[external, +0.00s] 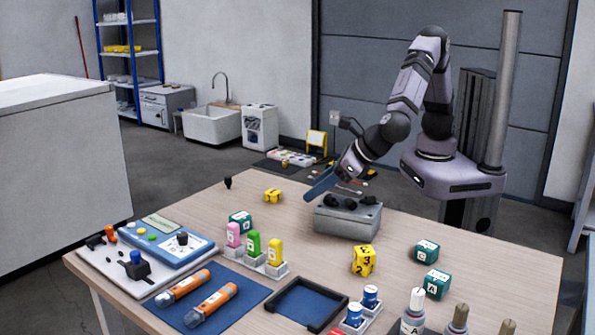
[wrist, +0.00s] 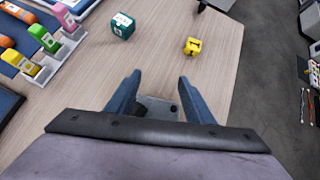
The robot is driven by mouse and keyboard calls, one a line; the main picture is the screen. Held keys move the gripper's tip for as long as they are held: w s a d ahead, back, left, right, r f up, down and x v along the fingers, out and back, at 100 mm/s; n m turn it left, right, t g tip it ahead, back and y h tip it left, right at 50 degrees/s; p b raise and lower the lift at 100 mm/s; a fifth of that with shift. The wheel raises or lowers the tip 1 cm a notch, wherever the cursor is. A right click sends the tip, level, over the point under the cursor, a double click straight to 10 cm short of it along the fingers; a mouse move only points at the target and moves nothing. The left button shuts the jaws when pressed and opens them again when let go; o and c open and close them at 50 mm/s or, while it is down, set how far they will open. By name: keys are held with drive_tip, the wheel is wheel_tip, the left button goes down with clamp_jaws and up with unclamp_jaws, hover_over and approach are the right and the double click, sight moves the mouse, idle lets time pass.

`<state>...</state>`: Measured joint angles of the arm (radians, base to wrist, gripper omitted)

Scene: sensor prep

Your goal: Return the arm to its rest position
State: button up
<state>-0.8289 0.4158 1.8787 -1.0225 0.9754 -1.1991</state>
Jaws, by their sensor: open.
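My gripper (external: 322,187) is above the table, over the back left of a grey box (external: 347,219) with dark round parts on top. In the wrist view my gripper (wrist: 160,88) has its two blue fingers spread apart with nothing between them. Part of the grey box (wrist: 158,103) shows below the fingers, and the rest is hidden by my gripper. My arm is bent, with its forearm reaching down and left from the base.
A green cube (external: 240,222) and a yellow cube (external: 272,196) lie left of the grey box. A white rack (external: 262,266) holds coloured bottles. A black-rimmed tray (external: 307,304), a blue mat (external: 246,295) and more cubes (external: 363,261) lie nearer the front.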

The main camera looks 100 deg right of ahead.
drive_tip(key=s+d+f+m+g, duration=0.1)
drive_tip(key=d+m, duration=0.1)
drive_tip(key=d, duration=0.1)
drive_tip(key=s+d+f+m+g, duration=0.1)
drive_tip(key=s+d+m, duration=0.1)
drive_tip(key=d+m, duration=0.1)
drive_tip(key=s+d+f+m+g, duration=0.1)
drive_tip(key=d+m, duration=0.1)
drive_tip(key=d, duration=0.2)
drive_tip(key=shift+s+d+f+m+g+b, duration=0.1)
drive_tip(key=shift+s+d+m+g+b, duration=0.2)
drive_tip(key=shift+m+b, duration=0.1)
drive_tip(key=s+d+f+m+g+y+b, duration=0.1)
drive_tip(key=s+d+f+m+g+y, duration=0.3)
drive_tip(key=s+m, duration=0.6)
drive_tip(key=s+d+f+m+y, duration=0.15)
drive_tip(key=s+d+m, duration=0.45)
drive_tip(key=m, duration=0.7)
wheel_tip(320, 180, up, 18)
drive_tip(key=p, duration=1.7)
drive_tip(key=shift+a+f+h, duration=0.2)
drive_tip(key=shift+h, duration=0.15)
